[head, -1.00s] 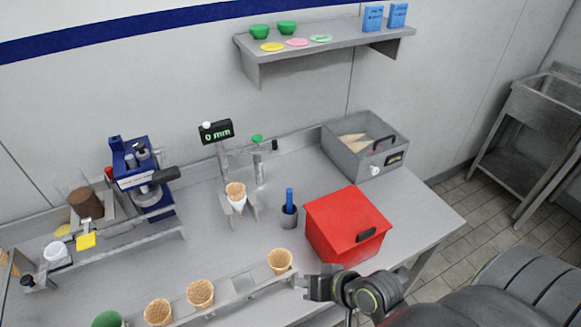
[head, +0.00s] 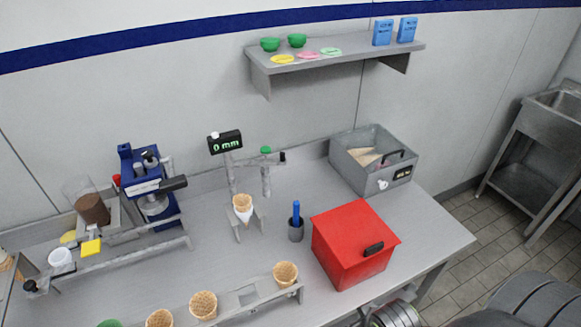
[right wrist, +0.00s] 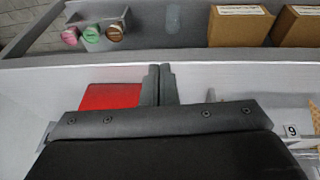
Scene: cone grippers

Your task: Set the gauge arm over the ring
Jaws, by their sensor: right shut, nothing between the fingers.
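The gauge, with a black display (head: 225,142) reading 0 mm, stands on a post at the back of the counter. Its arm (head: 250,160) extends right from the post to a black tip (head: 282,157), near a green-topped post (head: 266,178). A cone (head: 242,203) with a white lower part sits upright in a small stand in front of the post; the ring cannot be made out clearly. The gauge arm points to the right of the cone, not over it. My right gripper (right wrist: 157,85) is shut and empty in the right wrist view. My left gripper is not in view.
A red box (head: 355,243) and a grey bin (head: 375,160) stand to the right. A grey cup (head: 296,230) with a blue tool stands between cone and red box. A rack (head: 248,297) of cones lies in front. A blue machine (head: 148,185) is left.

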